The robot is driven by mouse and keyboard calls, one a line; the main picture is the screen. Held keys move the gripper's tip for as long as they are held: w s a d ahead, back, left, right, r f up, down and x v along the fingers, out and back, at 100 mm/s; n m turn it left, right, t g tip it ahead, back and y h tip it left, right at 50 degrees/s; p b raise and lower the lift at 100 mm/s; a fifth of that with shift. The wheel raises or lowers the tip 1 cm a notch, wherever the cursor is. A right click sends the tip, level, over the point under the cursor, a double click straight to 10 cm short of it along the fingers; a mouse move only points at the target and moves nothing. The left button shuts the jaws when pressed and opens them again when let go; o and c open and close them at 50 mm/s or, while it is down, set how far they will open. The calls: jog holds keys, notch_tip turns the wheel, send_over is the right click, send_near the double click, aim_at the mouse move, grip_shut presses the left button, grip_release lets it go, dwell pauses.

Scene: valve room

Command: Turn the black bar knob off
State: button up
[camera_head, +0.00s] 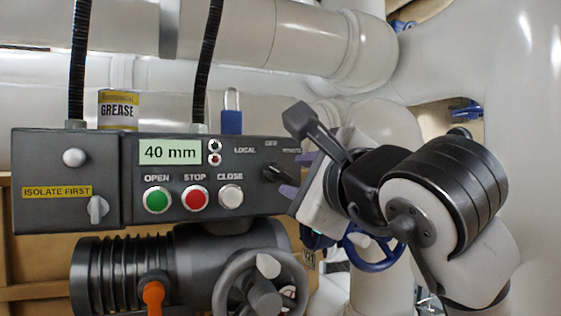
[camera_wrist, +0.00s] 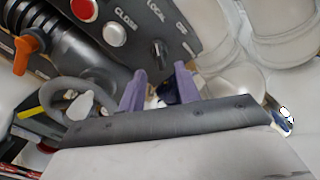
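The black bar knob (camera_head: 272,173) sits at the right end of the grey control panel (camera_head: 130,211), under the labels LOCAL, OFF and one more at right. In the wrist view the knob (camera_wrist: 160,54) shows as a dark bar just beyond my fingertips. I cannot tell for certain which label it points to. My gripper (camera_head: 297,176) is to the right of the knob, its purple fingers apart with nothing seen between them. In the wrist view my gripper (camera_wrist: 159,78) has one finger on either side of the knob's line, and contact is not visible.
The panel also has a green OPEN button (camera_head: 157,200), a red STOP button (camera_head: 195,198), a white CLOSE button (camera_head: 230,197) and a 40 mm display (camera_head: 168,151). A grey handwheel (camera_head: 231,293) is below, a blue wheel (camera_head: 374,262) behind my arm. Pipes crowd the right.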

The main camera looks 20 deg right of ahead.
aim_at(282, 174)
jog(key=shift+w+a+p, duration=0.1)
jog(key=shift+w+p, duration=0.7)
jog(key=shift+w, duration=1.95)
grip_shut()
